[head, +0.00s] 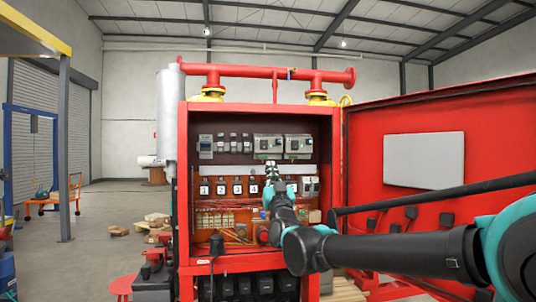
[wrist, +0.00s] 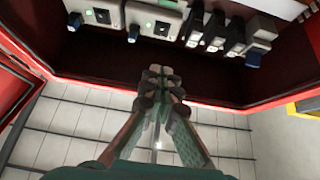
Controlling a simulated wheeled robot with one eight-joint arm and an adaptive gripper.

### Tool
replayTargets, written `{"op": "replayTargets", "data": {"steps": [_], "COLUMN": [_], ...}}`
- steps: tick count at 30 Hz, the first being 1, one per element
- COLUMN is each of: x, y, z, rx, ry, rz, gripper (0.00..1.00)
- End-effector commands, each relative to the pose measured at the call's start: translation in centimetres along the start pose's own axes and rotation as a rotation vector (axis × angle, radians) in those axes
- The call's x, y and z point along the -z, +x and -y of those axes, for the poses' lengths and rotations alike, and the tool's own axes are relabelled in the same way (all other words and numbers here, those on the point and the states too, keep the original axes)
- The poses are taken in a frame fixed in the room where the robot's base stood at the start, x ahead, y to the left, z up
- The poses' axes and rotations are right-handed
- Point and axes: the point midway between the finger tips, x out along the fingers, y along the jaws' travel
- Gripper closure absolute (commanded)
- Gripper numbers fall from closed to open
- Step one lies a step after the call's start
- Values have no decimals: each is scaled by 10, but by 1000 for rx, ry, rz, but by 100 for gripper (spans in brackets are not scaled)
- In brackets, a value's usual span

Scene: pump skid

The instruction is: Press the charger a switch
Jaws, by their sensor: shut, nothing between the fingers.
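Two grey charger units with small green lights sit side by side in the top row of the open red cabinet, the left one (head: 267,143) and the right one (head: 298,146) in the head view. I cannot read which is charger A. My gripper (head: 271,166) is shut and empty, just below the left unit in the head view. In the wrist view its fingertips (wrist: 160,74) are apart from the units.
Smaller breakers (head: 234,142) sit left of the chargers. A row of numbered switches (head: 221,187) lies below, partly behind my arm. The open red door (head: 430,210) stands right of the cabinet. Red pipework (head: 260,72) runs across the top.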

Motion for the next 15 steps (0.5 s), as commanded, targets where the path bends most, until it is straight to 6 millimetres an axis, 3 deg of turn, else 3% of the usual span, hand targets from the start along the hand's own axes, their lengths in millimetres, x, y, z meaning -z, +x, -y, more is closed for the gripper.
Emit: {"op": "replayTargets", "data": {"steps": [8,15], "x": [0,-1], "y": [5,40], "z": [0,0], "rx": [0,0], "ry": [0,-1], "rz": [1,1], "gripper": [100,100]}}
